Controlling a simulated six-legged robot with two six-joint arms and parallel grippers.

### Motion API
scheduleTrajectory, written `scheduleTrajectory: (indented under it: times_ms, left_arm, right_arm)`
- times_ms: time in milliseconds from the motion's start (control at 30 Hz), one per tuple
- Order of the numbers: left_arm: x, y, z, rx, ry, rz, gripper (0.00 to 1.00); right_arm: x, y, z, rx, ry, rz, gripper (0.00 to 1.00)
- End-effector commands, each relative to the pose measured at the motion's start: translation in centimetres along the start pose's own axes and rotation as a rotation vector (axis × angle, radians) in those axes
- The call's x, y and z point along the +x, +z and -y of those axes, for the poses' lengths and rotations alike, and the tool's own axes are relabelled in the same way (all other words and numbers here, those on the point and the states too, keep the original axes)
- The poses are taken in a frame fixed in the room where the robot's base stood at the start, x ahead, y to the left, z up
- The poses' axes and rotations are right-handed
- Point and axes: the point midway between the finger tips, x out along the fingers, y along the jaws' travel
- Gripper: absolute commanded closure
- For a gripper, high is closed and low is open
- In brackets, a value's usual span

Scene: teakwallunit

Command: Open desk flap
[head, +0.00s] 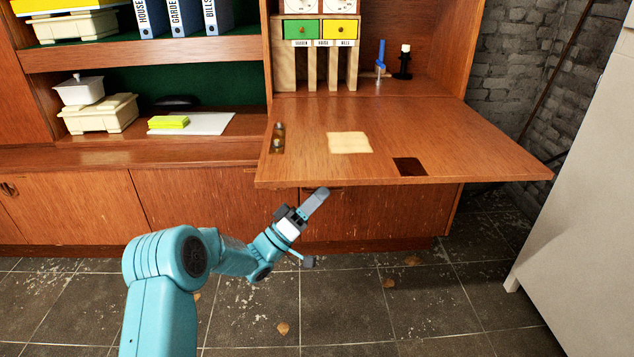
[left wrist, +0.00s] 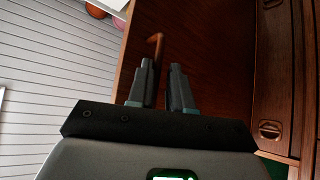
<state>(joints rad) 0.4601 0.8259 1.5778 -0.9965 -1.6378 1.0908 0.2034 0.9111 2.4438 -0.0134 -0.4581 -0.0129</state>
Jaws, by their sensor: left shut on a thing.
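The desk flap (head: 460,150) of the teak wall unit is lowered and lies about level in the head view. My left gripper (head: 318,196) is just under its front edge, left of the middle. In the left wrist view, the flap's dark wood underside (left wrist: 215,55) fills the middle. A curved brown handle (left wrist: 155,42) on it shows at the tips of my left gripper (left wrist: 162,75). The gripper is shut on this handle; the exact contact is partly hidden by the fingers. My right gripper is not in view.
On the flap lie a pale sheet (head: 349,142) and a dark square (head: 409,166). Small drawers (head: 320,30), a blue item (head: 381,55) and a black candlestick (head: 403,62) stand behind. A white cabinet (head: 590,170) stands right; the tiled floor in front is mostly clear.

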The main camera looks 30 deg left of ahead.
Motion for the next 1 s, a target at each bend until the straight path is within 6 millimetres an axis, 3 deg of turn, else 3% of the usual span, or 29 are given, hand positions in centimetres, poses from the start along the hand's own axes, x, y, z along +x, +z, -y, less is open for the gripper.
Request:
scheduleTrajectory:
  times_ms: [33, 533, 600, 633, 1000]
  left_arm:
    - [-0.38, -0.44, 1.16, 0.008, -0.038, -0.015, 1.0]
    - [-1.05, 0.16, 1.57, 0.005, -0.038, -0.015, 1.0]
    - [-1.07, 0.16, 1.58, 0.005, -0.038, -0.016, 0.68]
    - [-1.07, 0.18, 1.58, 0.005, -0.038, -0.016, 0.64]
    - [-1.06, 0.29, 1.49, 0.005, -0.038, -0.013, 0.64]
  right_arm:
    - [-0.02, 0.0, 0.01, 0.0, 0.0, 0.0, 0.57]
    - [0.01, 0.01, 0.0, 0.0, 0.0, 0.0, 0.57]
    - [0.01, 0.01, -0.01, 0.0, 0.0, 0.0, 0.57]
    - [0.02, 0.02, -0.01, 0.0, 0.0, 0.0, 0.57]
    - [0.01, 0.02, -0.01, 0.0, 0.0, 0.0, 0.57]
